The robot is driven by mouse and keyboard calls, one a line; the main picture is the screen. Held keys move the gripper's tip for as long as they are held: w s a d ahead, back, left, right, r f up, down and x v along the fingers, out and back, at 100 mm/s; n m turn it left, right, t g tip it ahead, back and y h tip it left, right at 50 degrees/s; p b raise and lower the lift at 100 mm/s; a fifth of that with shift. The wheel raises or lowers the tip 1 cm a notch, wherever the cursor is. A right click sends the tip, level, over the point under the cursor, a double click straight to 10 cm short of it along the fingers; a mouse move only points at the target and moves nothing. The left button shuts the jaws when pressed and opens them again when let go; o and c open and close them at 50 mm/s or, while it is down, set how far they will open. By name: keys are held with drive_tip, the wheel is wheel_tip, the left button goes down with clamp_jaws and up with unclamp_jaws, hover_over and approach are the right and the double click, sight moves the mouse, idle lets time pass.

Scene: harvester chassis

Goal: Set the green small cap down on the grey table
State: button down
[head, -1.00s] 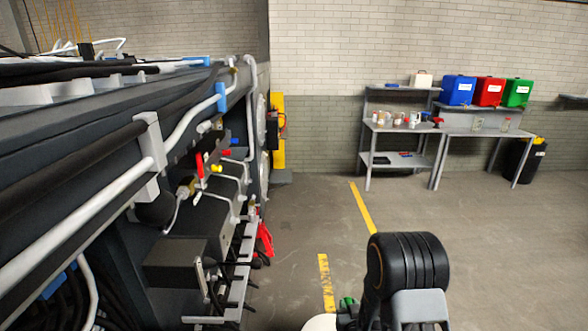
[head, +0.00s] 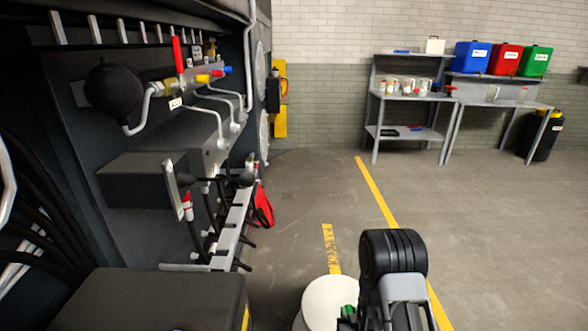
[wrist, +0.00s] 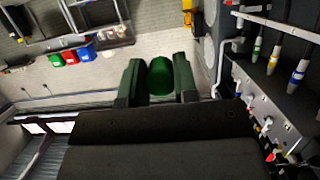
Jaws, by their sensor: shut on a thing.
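The green small cap (wrist: 160,76) sits between the two fingers of my gripper (wrist: 158,82) in the wrist view, and the gripper is shut on it. In the head view a bit of green shows at my gripper (head: 349,311) at the bottom, mostly hidden by my arm. Two grey tables stand against the far wall in the head view. The left grey table (head: 412,97) has a lower shelf and carries several small white and orange containers. The right grey table (head: 515,104) adjoins it and looks mostly bare. Both are far from my gripper.
The harvester chassis (head: 130,185) with hoses and valves fills the left side. Blue (head: 472,59), red (head: 505,60) and green (head: 536,61) bins stand on a ledge behind the right table. A black bin (head: 541,136) stands beside it. Open floor with yellow lines (head: 376,190) lies between.

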wheel_tip(320, 180, down, 9)
drive_tip(key=b, duration=0.5)
drive_tip(key=shift+s+b, duration=0.35)
drive_tip(key=shift+s, duration=0.1)
drive_tip(key=shift+r, duration=0.15)
